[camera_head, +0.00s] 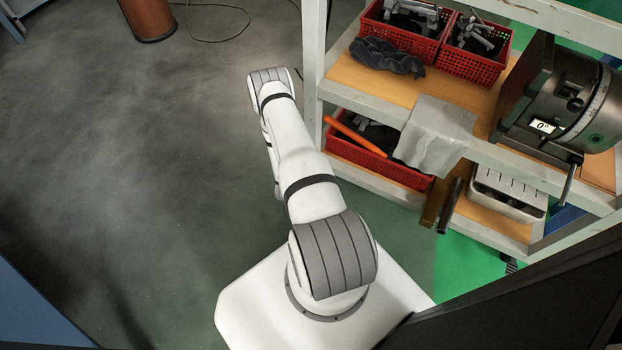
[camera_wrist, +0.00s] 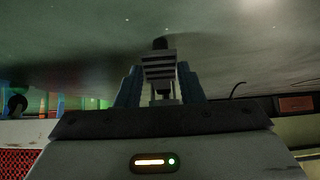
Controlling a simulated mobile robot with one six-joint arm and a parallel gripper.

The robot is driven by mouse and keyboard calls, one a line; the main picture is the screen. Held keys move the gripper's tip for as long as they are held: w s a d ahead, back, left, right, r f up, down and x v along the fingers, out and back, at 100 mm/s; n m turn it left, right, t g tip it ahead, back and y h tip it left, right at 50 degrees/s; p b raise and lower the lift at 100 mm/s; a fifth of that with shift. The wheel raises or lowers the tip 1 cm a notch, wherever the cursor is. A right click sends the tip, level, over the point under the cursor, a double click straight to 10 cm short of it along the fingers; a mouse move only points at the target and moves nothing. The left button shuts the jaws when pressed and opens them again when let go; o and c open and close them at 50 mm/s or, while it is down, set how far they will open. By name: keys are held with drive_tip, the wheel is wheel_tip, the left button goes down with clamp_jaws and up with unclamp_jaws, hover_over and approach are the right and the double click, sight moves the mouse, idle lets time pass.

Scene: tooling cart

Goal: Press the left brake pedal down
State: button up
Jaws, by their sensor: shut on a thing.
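My gripper (camera_wrist: 160,88) shows in the wrist view, with a dark blue finger on either side of a ribbed light-and-dark piece (camera_wrist: 160,66). It is shut on that piece. I cannot tell whether the piece is the left brake pedal. A small dark rounded shape lies just beyond it. In the head view my white arm reaches up the picture, left of the cart (camera_head: 313,75), and my gripper is hidden. I cannot make out the left brake pedal there. A small black ribbed part (camera_head: 510,264) sits low at the cart's right; what it is stays unclear.
The cart's shelves hold red baskets (camera_head: 378,164), a grey cloth (camera_head: 436,135), a metal tray (camera_head: 508,192) and a machine with a dial (camera_head: 575,100). Two bars (camera_head: 450,207) jut from the lower shelf. A brown cylinder (camera_head: 147,18) stands at top left. The floor on the left is clear.

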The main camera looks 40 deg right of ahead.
drive_tip(key=shift+f, duration=0.15)
drive_tip(key=o, duration=1)
drive_tip(key=p+v, duration=0.3)
drive_tip(key=v, duration=0.4)
drive_tip(key=shift+s+a, duration=0.1)
drive_tip(key=shift+a, duration=0.3)
